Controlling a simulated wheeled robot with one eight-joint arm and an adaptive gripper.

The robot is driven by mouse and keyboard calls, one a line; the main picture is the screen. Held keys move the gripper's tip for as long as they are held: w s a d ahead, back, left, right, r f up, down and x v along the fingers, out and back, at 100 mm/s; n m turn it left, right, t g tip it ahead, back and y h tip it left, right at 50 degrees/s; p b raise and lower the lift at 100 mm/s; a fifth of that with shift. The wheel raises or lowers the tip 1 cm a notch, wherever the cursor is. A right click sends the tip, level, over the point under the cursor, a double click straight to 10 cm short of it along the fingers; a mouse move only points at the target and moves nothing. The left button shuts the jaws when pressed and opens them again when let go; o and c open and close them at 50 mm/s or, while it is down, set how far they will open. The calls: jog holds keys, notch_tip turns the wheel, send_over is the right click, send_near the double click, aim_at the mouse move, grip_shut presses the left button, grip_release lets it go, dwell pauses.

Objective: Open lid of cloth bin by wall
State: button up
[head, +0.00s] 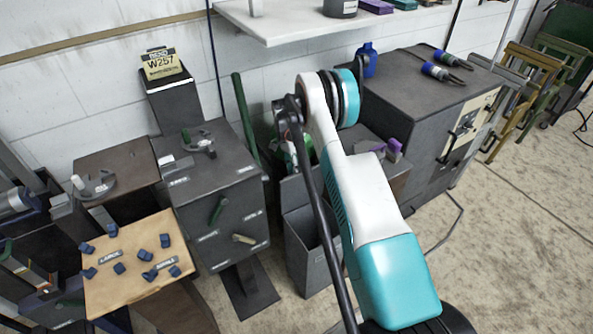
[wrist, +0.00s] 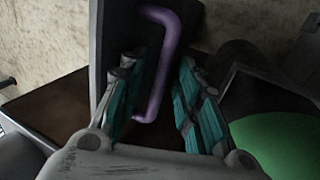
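A purple bar handle (wrist: 165,65) stands on a dark grey panel (wrist: 108,40) in the wrist view. My gripper (wrist: 160,100) is open, with its teal-padded fingers on either side of the handle. Gaps show between the pads and the bar, so it is not clasped. In the head view a small purple piece (head: 393,147) shows just right of my arm, over a dark box with a brownish top. My arm hides much of this area, and the gripper cannot be made out there. Which box is the cloth bin, and how its lid lies, I cannot tell for sure.
An open grey bin (head: 308,255) stands left of my arm. A grey cabinet (head: 425,95) with a blue bottle (head: 367,60) is at the right. A wooden-topped stand (head: 140,255) with blue pieces is at the left. A green round surface (wrist: 278,145) lies right of the gripper.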

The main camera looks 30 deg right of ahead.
jog(key=shift+w, duration=0.15)
jog(key=v, duration=1.1)
jog(key=shift+w+r, duration=0.15)
jog(key=shift+r, duration=0.25)
